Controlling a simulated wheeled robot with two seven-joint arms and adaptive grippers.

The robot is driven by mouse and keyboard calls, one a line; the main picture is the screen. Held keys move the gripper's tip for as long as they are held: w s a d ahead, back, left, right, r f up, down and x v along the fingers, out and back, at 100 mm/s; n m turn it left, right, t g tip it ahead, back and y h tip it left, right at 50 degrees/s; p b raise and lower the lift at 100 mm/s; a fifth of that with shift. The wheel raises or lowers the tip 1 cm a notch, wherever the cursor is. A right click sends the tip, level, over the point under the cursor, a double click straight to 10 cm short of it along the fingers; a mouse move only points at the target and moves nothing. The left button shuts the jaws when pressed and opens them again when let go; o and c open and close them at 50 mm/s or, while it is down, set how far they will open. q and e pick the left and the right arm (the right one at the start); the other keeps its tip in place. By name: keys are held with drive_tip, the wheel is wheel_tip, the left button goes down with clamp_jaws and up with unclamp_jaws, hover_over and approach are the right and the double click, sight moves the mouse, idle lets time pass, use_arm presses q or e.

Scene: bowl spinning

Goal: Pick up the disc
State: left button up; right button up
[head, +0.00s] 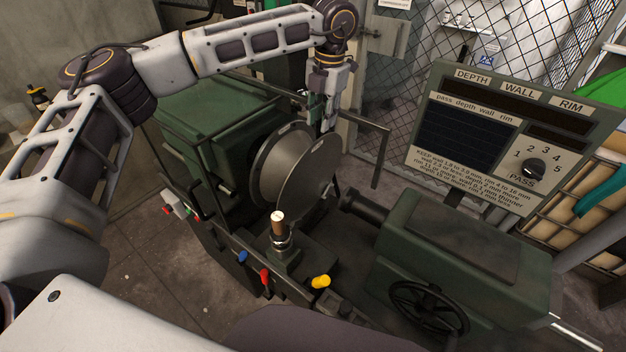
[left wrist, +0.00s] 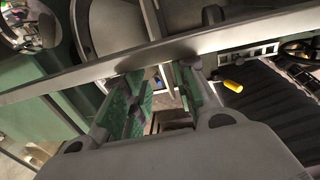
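The disc (head: 309,178) is a thin grey round plate standing tilted on edge in front of a wider grey round form (head: 274,165) on the green lathe. My left gripper (head: 322,128) points down at the disc's upper rim in the head view, with its fingers apart. Whether they touch the disc I cannot tell. In the left wrist view the green-padded fingers (left wrist: 158,95) are apart, with a gap between them. A long grey bar-like edge crosses over them; I cannot tell whether it is the disc's rim. My right gripper is out of view.
The green lathe headstock (head: 215,125) stands at left and the tailstock (head: 465,260) at right. A metal rail (head: 365,122) runs behind the gripper. A sign panel (head: 490,135) is at right.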

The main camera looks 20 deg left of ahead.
sight(319, 142)
use_arm(q)
drive_tip(key=shift+w+a+f+p, duration=0.15)
drive_tip(key=shift+f+p, duration=0.1)
drive_tip(key=shift+f, duration=1.2)
drive_tip(key=shift+s+a+f+p, duration=0.1)
drive_tip(key=shift+f+p, duration=0.15)
drive_tip(key=shift+f, duration=1.15)
drive_tip(key=shift+w+a+f+p, duration=0.15)
drive_tip(key=shift+f+p, duration=0.1)
drive_tip(key=shift+f, duration=1.2)
drive_tip(key=shift+s+a+f+p, duration=0.1)
drive_tip(key=shift+a+f+p, duration=0.1)
drive_tip(key=shift+f+p, duration=0.4)
drive_tip(key=shift+a+f+p, duration=0.2)
drive_tip(key=shift+f+p, duration=0.05)
drive_tip(key=shift+f, duration=0.65)
drive_tip(key=shift+a+f, duration=0.1)
drive_tip(key=shift+f, duration=0.95)
drive_tip(key=shift+c, duration=0.3)
